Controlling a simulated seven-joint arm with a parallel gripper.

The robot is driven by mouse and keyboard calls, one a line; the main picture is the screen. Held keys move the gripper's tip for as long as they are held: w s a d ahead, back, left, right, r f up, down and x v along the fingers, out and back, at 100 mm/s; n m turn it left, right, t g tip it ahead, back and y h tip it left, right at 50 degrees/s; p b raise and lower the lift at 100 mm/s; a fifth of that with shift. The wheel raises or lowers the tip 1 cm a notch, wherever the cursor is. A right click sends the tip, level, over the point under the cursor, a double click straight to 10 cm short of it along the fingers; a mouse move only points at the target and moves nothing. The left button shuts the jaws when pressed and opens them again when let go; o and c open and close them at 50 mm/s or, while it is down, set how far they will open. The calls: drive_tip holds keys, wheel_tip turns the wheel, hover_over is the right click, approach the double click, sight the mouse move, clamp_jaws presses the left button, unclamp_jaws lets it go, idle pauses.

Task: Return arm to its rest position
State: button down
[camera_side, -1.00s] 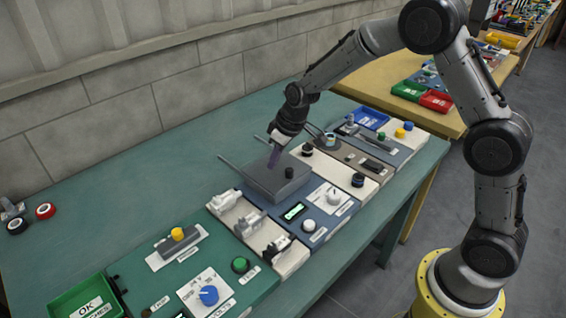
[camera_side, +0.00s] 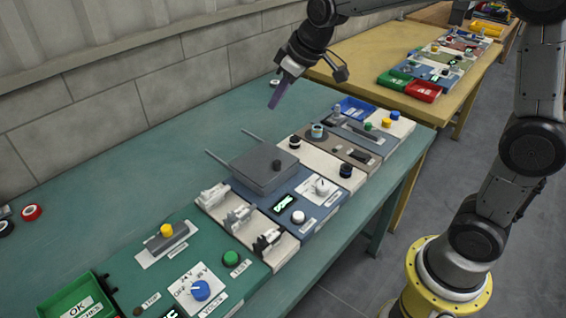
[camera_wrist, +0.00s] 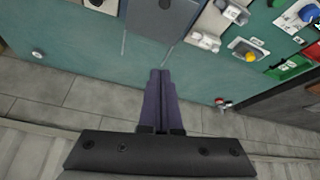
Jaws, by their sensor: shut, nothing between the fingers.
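My gripper (camera_side: 275,102) is in the upper middle of the side view, raised above the back of the green table (camera_side: 120,200), near the wall. Its purple fingers point down and a little left, closed together and empty. In the wrist view the fingers (camera_wrist: 162,76) lie side by side with nothing held between them. The box also shows at the top of the wrist view (camera_wrist: 160,20).
A row of panels with knobs, buttons and switches runs along the table. A green tray (camera_side: 75,296) is at the near left. A yellow table (camera_side: 365,58) with red and green trays stands behind to the right. The table's back left is mostly clear.

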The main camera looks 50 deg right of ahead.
drive_tip(key=s+d+r+m+t, duration=0.1)
drive_tip(key=s+r, duration=0.1)
drive_tip(key=s, duration=0.9)
drive_tip(key=s+r+m+t, duration=0.1)
drive_tip(key=s+r, duration=0.2)
drive_tip(key=s, duration=0.8)
drive_tip(key=s+f+m+g+h, duration=0.1)
drive_tip(key=s+f+g, duration=0.1)
drive_tip(key=s+f, duration=0.3)
drive_tip(key=shift+s+d+f, duration=0.4)
drive_tip(key=shift+s, duration=0.4)
